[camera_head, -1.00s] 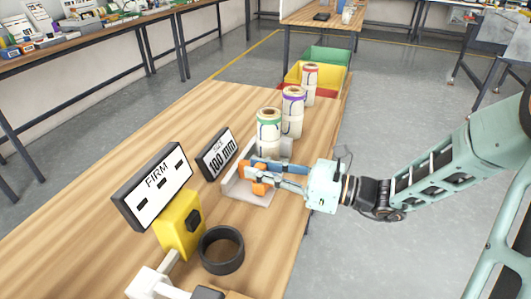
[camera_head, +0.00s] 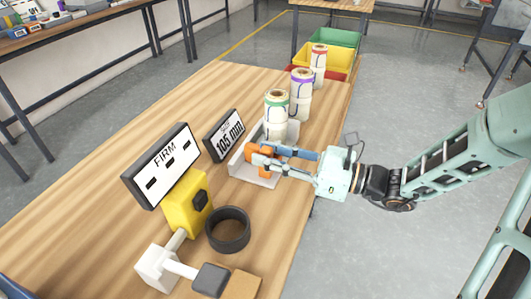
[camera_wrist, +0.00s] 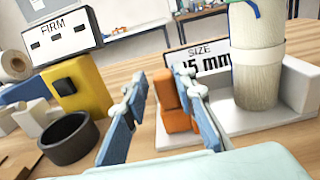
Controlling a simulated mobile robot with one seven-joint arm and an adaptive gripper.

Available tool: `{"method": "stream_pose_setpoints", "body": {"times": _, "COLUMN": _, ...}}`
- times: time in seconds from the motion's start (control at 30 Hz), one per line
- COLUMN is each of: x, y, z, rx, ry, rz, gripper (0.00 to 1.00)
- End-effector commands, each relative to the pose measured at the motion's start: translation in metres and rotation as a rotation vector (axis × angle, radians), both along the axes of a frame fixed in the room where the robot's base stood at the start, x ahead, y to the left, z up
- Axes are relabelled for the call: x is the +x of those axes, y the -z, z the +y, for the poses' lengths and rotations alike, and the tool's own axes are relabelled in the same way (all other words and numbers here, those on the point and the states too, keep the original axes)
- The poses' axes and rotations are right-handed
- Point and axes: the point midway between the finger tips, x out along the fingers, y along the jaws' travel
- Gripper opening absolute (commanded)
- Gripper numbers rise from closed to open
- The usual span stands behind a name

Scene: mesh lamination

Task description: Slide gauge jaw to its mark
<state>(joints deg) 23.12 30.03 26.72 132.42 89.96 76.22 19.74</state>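The gauge is a pale grey angled bed (camera_head: 240,166) on the table with an orange jaw (camera_head: 264,172). Its display (camera_head: 225,136) reads "SIZE 105 mm"; the first digit is hidden in the wrist view (camera_wrist: 205,66). A white roll with a green band (camera_head: 276,112) stands upright at the bed's far end. My gripper (camera_head: 259,154) is at the jaw. In the wrist view my gripper (camera_wrist: 165,95) has its fingers apart. The orange jaw (camera_wrist: 172,100) shows between them, close to the right finger, with a gap to the left one. Contact is unclear.
A yellow device (camera_head: 186,214) with a "FIRM" display (camera_head: 162,165) stands nearer on the table. A dark ring (camera_head: 228,230) lies beside it. Purple-banded (camera_head: 301,92) and red-banded (camera_head: 318,66) rolls stand behind. Yellow (camera_head: 325,58) and green (camera_head: 335,38) bins lie beyond.

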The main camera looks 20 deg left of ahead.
Motion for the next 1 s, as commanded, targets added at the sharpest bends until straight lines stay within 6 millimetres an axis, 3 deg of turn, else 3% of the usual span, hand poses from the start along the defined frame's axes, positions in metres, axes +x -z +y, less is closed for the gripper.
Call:
{"method": "stream_pose_setpoints", "body": {"times": 0.3, "x": -0.004, "y": 0.001, "z": -0.067, "rx": -0.002, "ry": 0.007, "rz": 0.001, "gripper": 0.25}}
{"method": "stream_pose_setpoints", "body": {"times": 0.5, "x": -0.007, "y": 0.001, "z": -0.098, "rx": -0.001, "ry": 0.004, "rz": 0.001, "gripper": 0.25}}
{"method": "stream_pose_setpoints", "body": {"times": 0.7, "x": -0.009, "y": 0.001, "z": -0.110, "rx": -0.001, "ry": 0.001, "rz": 0.001, "gripper": 0.25}}
{"method": "stream_pose_setpoints", "body": {"times": 1.0, "x": -0.009, "y": 0.001, "z": -0.111, "rx": -0.002, "ry": 0.001, "rz": 0.001, "gripper": 0.25}}
